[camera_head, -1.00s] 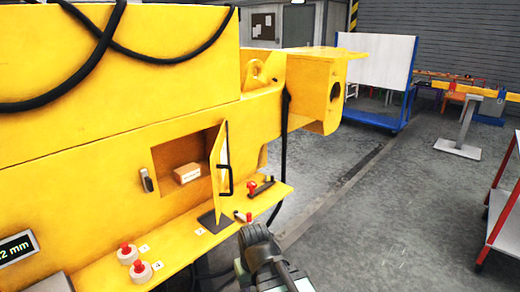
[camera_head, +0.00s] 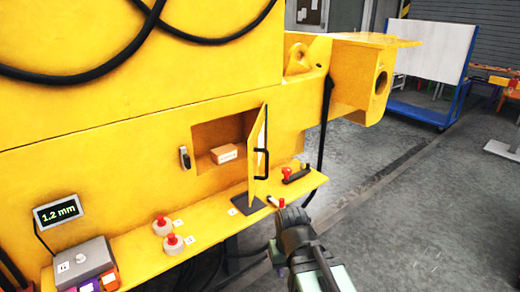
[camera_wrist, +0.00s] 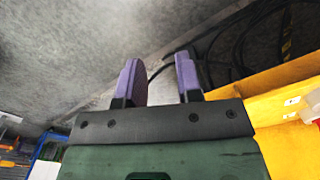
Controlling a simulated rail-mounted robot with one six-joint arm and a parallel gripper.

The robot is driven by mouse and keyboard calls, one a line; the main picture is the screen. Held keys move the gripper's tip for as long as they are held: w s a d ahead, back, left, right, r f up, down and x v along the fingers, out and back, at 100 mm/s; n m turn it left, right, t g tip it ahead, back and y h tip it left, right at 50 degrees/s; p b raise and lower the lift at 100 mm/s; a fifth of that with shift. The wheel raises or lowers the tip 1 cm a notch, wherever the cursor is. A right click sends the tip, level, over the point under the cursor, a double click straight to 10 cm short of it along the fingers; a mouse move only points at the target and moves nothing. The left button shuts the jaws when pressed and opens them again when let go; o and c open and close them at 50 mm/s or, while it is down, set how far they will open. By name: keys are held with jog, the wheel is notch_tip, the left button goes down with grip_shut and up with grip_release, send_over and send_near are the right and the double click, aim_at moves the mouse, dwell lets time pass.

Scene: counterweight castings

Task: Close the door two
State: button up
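A yellow door (camera_head: 257,160) stands open in the head view, swung out from a recess (camera_head: 205,134) in the yellow machine's side. A black bar handle (camera_head: 262,165) is on its right-hand face. I see only this one door and cannot read a number on it. My gripper (camera_head: 289,214) is below and to the right of the door, near the shelf's front edge, apart from the handle. In the wrist view my gripper (camera_wrist: 160,80) has its two purple fingers spread with nothing between them.
A small cardboard box (camera_head: 224,154) lies in the recess. The yellow shelf (camera_head: 205,215) carries red-topped buttons (camera_head: 172,242), a red-knobbed lever (camera_head: 287,175) and a grey control box (camera_head: 85,265). A black cable (camera_head: 325,140) hangs right of the door.

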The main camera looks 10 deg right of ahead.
jog(key=shift+m, duration=0.6)
jog(key=d, duration=0.2)
jog(key=w+d, duration=0.1)
jog(key=shift+w+d+f+b, duration=0.1)
jog(key=shift+d+f+b, duration=0.2)
jog(key=shift+d+f, duration=0.1)
jog(key=c, duration=0.4)
jog(key=w+d+y, duration=0.1)
jog(key=w+d+m, duration=0.1)
jog(key=w, duration=0.1)
jog(key=shift+w+d+f+y+b, duration=0.1)
jog(key=shift+f+y+b, duration=0.05)
jog(key=shift+y+b, duration=0.25)
grip_shut()
jog(key=m+t+y, duration=0.2)
jog(key=t+y, duration=0.4)
jog(key=y, duration=0.9)
send_near(252, 174)
jog(key=x, duration=0.5)
jog(key=b+x, duration=0.1)
jog(key=x, duration=0.1)
jog(key=shift+a+r, duration=0.25)
jog(key=shift+a, duration=0.1)
